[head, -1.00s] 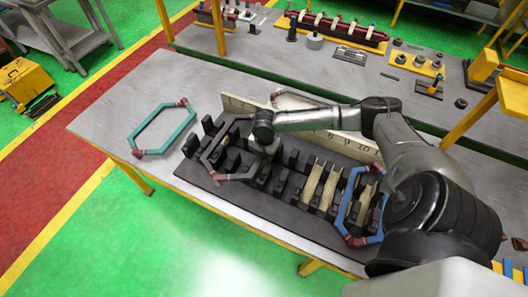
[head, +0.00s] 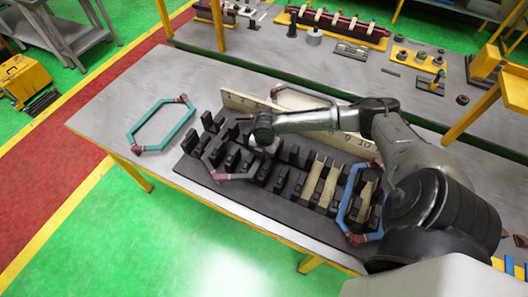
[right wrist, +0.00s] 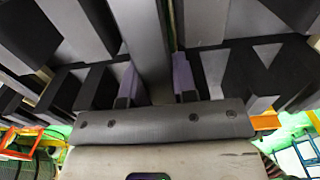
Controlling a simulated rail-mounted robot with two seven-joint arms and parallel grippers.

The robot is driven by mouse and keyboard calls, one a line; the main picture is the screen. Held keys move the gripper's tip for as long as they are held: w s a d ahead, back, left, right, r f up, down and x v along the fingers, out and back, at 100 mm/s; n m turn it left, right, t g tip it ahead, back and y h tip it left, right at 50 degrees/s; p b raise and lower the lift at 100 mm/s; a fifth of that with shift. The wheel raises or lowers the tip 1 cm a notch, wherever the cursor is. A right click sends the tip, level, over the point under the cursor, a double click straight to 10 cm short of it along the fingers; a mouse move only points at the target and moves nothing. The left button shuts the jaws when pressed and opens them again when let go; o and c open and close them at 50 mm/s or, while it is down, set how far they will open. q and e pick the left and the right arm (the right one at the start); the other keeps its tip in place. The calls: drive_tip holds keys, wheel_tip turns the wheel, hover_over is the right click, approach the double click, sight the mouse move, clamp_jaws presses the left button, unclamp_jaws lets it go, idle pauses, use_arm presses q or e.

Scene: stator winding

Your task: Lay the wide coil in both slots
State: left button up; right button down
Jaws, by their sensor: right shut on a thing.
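A grey six-sided coil with brown ends (head: 209,153) lies over the left part of the black slotted block (head: 187,173), among its upright teeth. I cannot tell how deep its sides sit in the slots. My right gripper (head: 269,147) is shut on this coil's near-right side; the arm hides part of it in the head view. In the right wrist view, the two fingers (right wrist: 156,88) stand either side of a grey bar (right wrist: 150,50), between dark teeth. My left gripper is not in view.
A teal coil (head: 137,131) lies on the bare left of the table (head: 105,110). A blue coil (head: 344,208) sits at the block's right end, near cream strips (head: 329,183). A numbered cream rail (head: 240,103) stands along the back, with a pale coil (head: 300,92) behind it.

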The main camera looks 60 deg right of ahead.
drive_tip(key=shift+f, duration=0.45)
idle(0.3)
idle(0.3)
drive_tip(key=c, duration=1.1)
unclamp_jaws()
drive_tip(key=shift+o, duration=1.4)
drive_tip(key=shift+r, duration=0.25)
drive_tip(key=shift+r+p, duration=0.5)
drive_tip(key=shift+p, duration=0.3)
